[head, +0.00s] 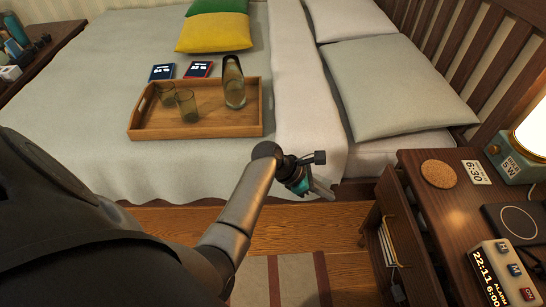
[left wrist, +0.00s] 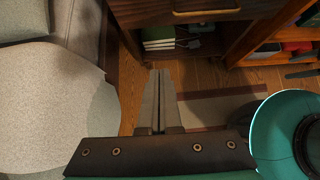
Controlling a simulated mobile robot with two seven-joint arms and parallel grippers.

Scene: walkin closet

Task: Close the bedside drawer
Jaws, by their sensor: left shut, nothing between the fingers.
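The dark wood bedside table (head: 451,213) stands at the right in the head view. Its drawer (head: 413,235) sticks out from the table's left side, toward the bed. The drawer's wooden front (left wrist: 185,14) shows at the top of the left wrist view, partly cut off by the frame. My left gripper (head: 328,191) is shut and empty, left of the drawer and apart from it, over the floor near the bed's edge. In the left wrist view its fingers (left wrist: 161,72) are together, pointing toward the table. My right gripper is not in view.
The bed (head: 95,110) fills the upper left, with a wooden tray (head: 205,130) on it. An alarm clock (head: 500,272), a coaster (head: 438,174) and a lamp (head: 522,145) stand on the tabletop. Bare floor (head: 345,240) lies between my left arm and the drawer.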

